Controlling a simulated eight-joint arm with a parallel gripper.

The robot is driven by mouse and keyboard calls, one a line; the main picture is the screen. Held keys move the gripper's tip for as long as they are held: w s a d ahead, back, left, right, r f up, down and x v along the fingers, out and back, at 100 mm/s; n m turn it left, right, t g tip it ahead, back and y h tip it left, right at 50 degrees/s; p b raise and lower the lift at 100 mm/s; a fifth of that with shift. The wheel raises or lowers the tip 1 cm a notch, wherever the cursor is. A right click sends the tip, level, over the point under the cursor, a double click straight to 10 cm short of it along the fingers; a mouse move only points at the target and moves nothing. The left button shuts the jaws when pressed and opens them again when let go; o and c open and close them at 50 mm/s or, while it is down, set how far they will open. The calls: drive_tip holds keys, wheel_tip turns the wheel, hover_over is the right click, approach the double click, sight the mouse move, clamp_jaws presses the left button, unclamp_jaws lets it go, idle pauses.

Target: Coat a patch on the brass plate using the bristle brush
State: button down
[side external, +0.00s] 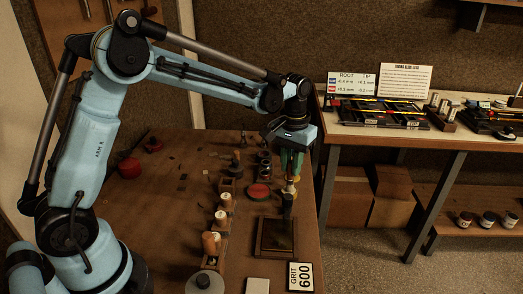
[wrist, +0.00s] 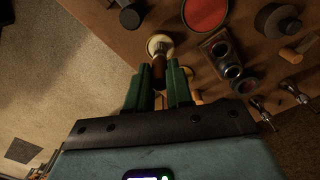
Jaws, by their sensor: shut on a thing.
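My gripper (side external: 292,163) has green fingers pointing down above the right side of the bench. In the wrist view, the fingers (wrist: 164,84) are closed around a brown handle, which I take as the bristle brush (wrist: 158,70). A pale round shape shows just beyond it. In the side view, yellowish parts of the brush (side external: 290,186) show below the fingers; its bristle tip is hard to make out. A dark square plate (side external: 274,240) in a brown frame lies below and in front of the gripper. I cannot tell whether the brush touches anything, or see a coat on the plate.
A red round pad (side external: 258,191) lies left of the gripper. A row of wooden-handled tools (side external: 211,243) stands left of the plate. Dark cups (wrist: 231,71) sit close by on the right in the wrist view.

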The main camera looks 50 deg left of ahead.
idle(0.3)
drive_tip(key=shift+r, duration=3.45)
drive_tip(key=shift+s, duration=0.1)
